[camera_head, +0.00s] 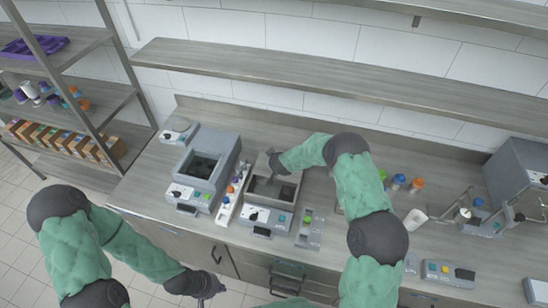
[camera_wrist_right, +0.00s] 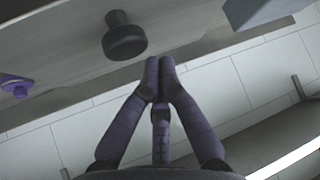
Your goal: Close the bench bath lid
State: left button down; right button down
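A grey box-shaped bath (camera_head: 292,202) with an open dark basin and a front control panel stands mid-bench; I take it as the bench bath. Its lid cannot be made out clearly in the head view. My right gripper (camera_head: 271,158) is over the back of this basin. In the right wrist view its fingers (camera_wrist_right: 159,66) meet at the tips with nothing visible between them. A dark round knob (camera_wrist_right: 125,38) on a grey surface shows just beyond those tips, apart from them in the picture. My left gripper (camera_head: 210,292) is low in front of the bench, away from the bath; its fingers are too small to read.
A larger grey device (camera_head: 222,150) with a dark opening stands left of the bath, with a narrow white rack (camera_head: 229,202) between them. A small button panel (camera_head: 310,230) is on the right. Several coloured-cap containers (camera_head: 398,181) stand farther right. A shelf (camera_head: 330,84) runs above the bench.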

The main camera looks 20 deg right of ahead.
jog(key=shift+s+f, duration=0.1)
jog(key=shift+s, duration=0.4)
jog(key=shift+s+a, duration=0.1)
jog(key=shift+s+a, duration=0.2)
jog(key=shift+s, duration=0.1)
jog(key=s+a, duration=0.5)
jog(key=s, duration=0.3)
jog(key=shift+s, duration=0.25)
jog(key=shift+a, duration=0.1)
jog(key=v, duration=1.2)
